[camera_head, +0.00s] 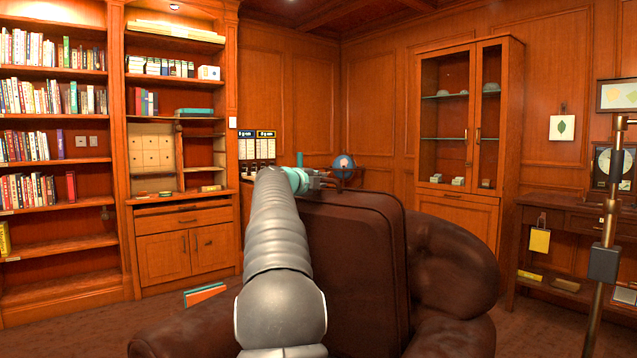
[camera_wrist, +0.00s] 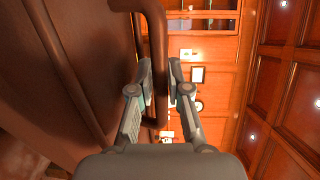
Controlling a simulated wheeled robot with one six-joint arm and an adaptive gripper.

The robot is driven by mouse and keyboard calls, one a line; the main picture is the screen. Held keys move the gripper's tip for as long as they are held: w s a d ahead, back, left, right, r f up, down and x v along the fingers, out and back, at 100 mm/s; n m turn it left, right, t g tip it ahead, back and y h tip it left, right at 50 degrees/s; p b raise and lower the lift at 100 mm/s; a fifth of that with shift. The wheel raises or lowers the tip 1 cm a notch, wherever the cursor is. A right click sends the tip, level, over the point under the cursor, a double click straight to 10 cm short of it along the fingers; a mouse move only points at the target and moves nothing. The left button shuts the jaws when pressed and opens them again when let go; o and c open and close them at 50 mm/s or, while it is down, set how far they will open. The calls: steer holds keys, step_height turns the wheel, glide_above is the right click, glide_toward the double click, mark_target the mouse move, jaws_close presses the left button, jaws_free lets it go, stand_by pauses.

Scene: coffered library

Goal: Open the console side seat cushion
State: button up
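A brown leather seat cushion (camera_head: 355,260) stands raised, nearly upright, in front of the rounded brown leather armchair (camera_head: 455,265). In the wrist view the cushion (camera_wrist: 50,85) fills the left side, and a brown bar-like handle (camera_wrist: 160,45) runs down beside it. My gripper (camera_wrist: 160,85) has one finger on each side of this handle, and the fingers appear closed on it. In the head view my gripper (camera_head: 310,178) is at the cushion's upper left edge, partly hidden by my arm. The space under the cushion is hidden.
Bookshelves (camera_head: 60,150) stand at the left and a glass-door cabinet (camera_head: 462,130) at the back right. A small globe (camera_head: 344,166) shows behind the cushion. A brass stand (camera_head: 606,230) and a side table (camera_head: 560,215) are at the right. Open carpet (camera_head: 80,325) lies at the left.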

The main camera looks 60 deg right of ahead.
steer(key=o, duration=0.3)
steer(key=shift+w+a, duration=0.1)
steer(key=s+a, duration=0.1)
steer(key=a, duration=1)
steer(key=shift+s+a+r, duration=0.35)
steer(key=shift+r, duration=0.1)
